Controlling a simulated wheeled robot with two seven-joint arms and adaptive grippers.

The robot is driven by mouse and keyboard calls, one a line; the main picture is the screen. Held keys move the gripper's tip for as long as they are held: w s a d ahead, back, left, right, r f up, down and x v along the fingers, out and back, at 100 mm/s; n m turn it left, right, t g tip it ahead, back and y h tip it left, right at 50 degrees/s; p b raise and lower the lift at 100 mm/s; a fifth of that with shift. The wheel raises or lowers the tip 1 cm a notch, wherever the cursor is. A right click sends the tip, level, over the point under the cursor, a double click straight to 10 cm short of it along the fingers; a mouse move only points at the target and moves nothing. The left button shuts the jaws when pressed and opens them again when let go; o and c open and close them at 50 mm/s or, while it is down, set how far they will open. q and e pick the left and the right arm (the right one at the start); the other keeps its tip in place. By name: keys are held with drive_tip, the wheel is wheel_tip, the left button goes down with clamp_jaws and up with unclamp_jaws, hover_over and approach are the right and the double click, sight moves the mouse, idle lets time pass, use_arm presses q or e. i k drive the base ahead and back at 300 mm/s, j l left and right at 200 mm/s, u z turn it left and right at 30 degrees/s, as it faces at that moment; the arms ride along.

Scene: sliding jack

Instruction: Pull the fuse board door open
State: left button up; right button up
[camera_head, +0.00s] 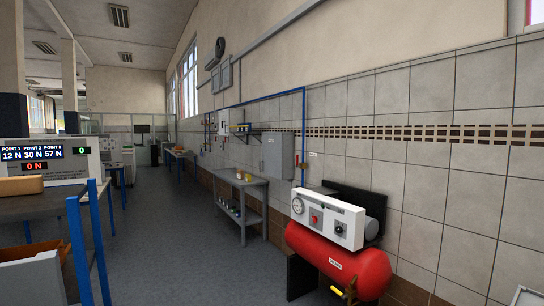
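Neither of my grippers shows in the head view, so nothing of mine is seen near the cabinet.
A red air compressor (340,262) stands by the wall at the near right. A grey workbench (240,183) lies below and left of the cabinet. A blue-legged table (88,215) is at the left. The grey floor (165,240) between is clear.

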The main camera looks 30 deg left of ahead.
sight(272, 144)
drive_tip(key=i+j+u, duration=0.2)
drive_tip(key=i+u, duration=0.15)
drive_tip(key=i+j+u, duration=0.1)
drive_tip(key=i+u, duration=0.25)
drive_tip(key=i, duration=0.15)
drive_tip(key=i+u, duration=0.3)
drive_tip(key=i, duration=0.15)
drive_tip(key=i+u, duration=0.3)
drive_tip(key=i, duration=0.15)
drive_tip(key=i+u, duration=0.35)
drive_tip(key=i+l+u, duration=0.1)
drive_tip(key=i+u, duration=0.2)
drive_tip(key=i, duration=0.55)
drive_tip(key=i+z, duration=0.2)
drive_tip(key=i, duration=0.65)
drive_tip(key=i+j+z, duration=0.2)
drive_tip(key=i, duration=0.6)
drive_tip(key=i+l, duration=0.1)
drive_tip(key=i, duration=0.75)
drive_tip(key=i+z, duration=0.2)
drive_tip(key=i, duration=0.2)
drive_tip(key=i+j+z, duration=0.2)
drive_tip(key=i, duration=0.15)
